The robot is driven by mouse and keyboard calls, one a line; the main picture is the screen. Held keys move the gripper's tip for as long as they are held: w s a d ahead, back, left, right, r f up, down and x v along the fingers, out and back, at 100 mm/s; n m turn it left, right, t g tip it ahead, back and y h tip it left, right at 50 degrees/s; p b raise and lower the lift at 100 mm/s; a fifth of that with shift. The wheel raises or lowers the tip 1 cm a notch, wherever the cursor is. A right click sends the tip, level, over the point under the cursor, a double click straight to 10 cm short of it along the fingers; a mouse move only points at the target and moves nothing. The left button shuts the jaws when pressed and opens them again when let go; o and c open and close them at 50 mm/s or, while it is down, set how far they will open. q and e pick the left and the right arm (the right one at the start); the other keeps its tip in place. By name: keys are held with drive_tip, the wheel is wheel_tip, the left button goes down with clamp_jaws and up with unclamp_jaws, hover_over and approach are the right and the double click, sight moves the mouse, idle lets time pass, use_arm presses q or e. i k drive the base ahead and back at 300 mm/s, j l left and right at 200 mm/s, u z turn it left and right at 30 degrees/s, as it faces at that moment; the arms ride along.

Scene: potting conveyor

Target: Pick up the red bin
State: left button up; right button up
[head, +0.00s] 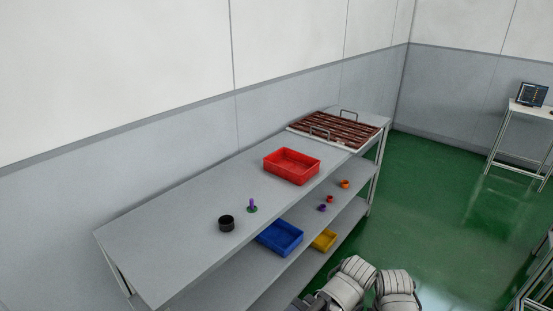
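The red bin (291,167) is an open, shallow, rectangular box. It stands upright on the top of the grey shelf table (185,221), near its front edge, and looks empty. Parts of my arms show at the bottom of the head view, right of centre and well apart from the bin. Neither of my grippers can be made out in this view.
A black cup (226,224) and a purple peg on a green base (252,206) stand left of the bin. A slatted tray with handles (336,130) lies behind it.

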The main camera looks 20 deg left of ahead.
sight(296, 168)
drive_tip(key=i+l+u, duration=0.35)
drive_tip(key=i+l, duration=0.65)
drive_tip(key=l, duration=0.1)
